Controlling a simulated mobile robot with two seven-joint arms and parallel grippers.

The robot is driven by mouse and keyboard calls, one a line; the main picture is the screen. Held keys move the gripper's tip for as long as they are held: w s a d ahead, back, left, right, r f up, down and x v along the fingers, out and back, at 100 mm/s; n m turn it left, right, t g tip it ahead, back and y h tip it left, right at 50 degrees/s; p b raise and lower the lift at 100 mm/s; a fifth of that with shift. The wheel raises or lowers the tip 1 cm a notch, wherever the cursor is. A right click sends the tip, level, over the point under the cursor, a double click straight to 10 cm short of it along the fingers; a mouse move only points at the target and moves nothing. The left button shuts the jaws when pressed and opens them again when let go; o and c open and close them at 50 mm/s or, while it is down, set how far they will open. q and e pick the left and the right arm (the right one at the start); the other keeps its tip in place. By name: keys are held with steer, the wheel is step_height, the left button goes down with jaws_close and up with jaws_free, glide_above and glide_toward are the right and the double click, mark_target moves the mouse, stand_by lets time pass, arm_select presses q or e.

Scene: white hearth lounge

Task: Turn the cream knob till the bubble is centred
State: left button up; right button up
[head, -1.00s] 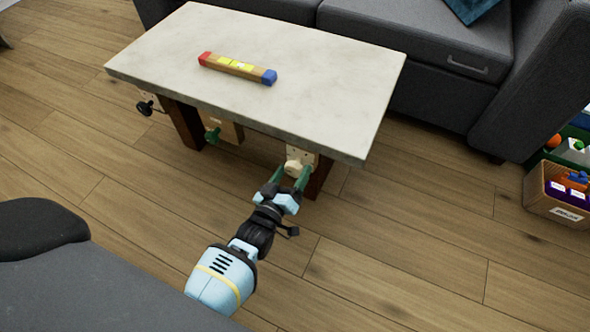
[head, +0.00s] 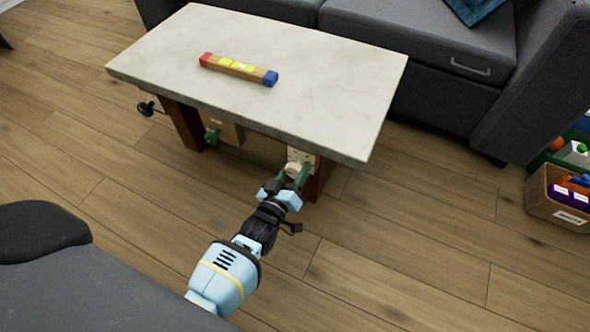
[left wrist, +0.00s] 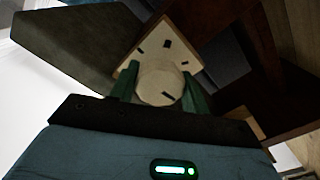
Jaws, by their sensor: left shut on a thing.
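The cream knob (head: 293,168) sits on a pale plate under the front right edge of the table (head: 320,100). My left gripper (head: 294,175) is shut on it, with a green finger on either side. In the left wrist view the round knob (left wrist: 160,83) fills the space between the fingers, in front of its plate (left wrist: 172,45). The spirit level (head: 238,68), with a red end, a blue end and a yellow window, lies on the tabletop. Its bubble is too small to place. My right gripper is not in view.
A green knob (head: 213,136) and a black knob (head: 147,108) are also under the table edge, further left. A grey sofa (head: 420,50) stands behind the table. A bin of things (head: 560,205) is at the right. The wooden floor in front is clear.

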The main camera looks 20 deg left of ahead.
arm_select(q)
steer(key=shift+n, duration=1.3)
steer(key=n, duration=0.3)
steer(key=shift+n, duration=1)
steer(key=shift+s, duration=0.1)
steer(key=o, duration=0.9)
steer(key=shift+o, duration=0.5)
